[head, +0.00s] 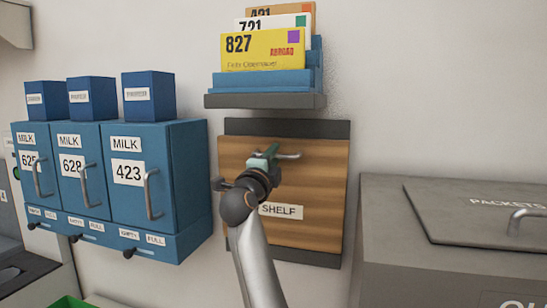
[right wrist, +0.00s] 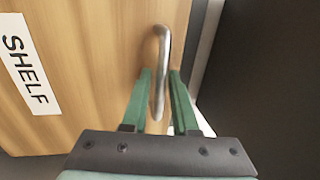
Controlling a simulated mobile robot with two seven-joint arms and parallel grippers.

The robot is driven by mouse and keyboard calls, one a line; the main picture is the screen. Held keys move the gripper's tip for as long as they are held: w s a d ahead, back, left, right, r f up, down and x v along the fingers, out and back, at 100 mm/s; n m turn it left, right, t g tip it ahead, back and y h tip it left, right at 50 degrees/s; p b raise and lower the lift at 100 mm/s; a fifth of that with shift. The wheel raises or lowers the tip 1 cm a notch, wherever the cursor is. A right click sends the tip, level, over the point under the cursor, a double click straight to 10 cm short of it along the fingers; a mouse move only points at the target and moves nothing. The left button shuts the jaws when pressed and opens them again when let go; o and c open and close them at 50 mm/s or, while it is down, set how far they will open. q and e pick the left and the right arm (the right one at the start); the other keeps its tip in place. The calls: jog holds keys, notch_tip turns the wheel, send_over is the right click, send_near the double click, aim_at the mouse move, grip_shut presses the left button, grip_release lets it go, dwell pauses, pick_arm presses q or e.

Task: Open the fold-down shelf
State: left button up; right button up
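The fold-down shelf (head: 318,178) is a wood-grain panel in a dark frame on the wall, labelled SHELF. It stands upright against the wall. Its metal bar handle (head: 290,156) is near the top edge. My right gripper (head: 264,158) is at the left part of this handle and hides some of it. In the right wrist view, the handle (right wrist: 163,50) runs between the two green fingers of my right gripper (right wrist: 161,78). The fingers are apart, one on each side, with a small gap visible. My left gripper is not in view.
Blue milk boxes (head: 143,177) with handles hang to the left of the shelf. A blue rack (head: 265,80) with numbered cards sits on a grey ledge (head: 265,101) above it. A grey packets bin (head: 420,240) stands close on the right.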

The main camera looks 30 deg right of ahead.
jog(key=shift+c, duration=0.3)
grip_shut()
jog(key=shift+r, duration=0.1)
dwell(1.0)
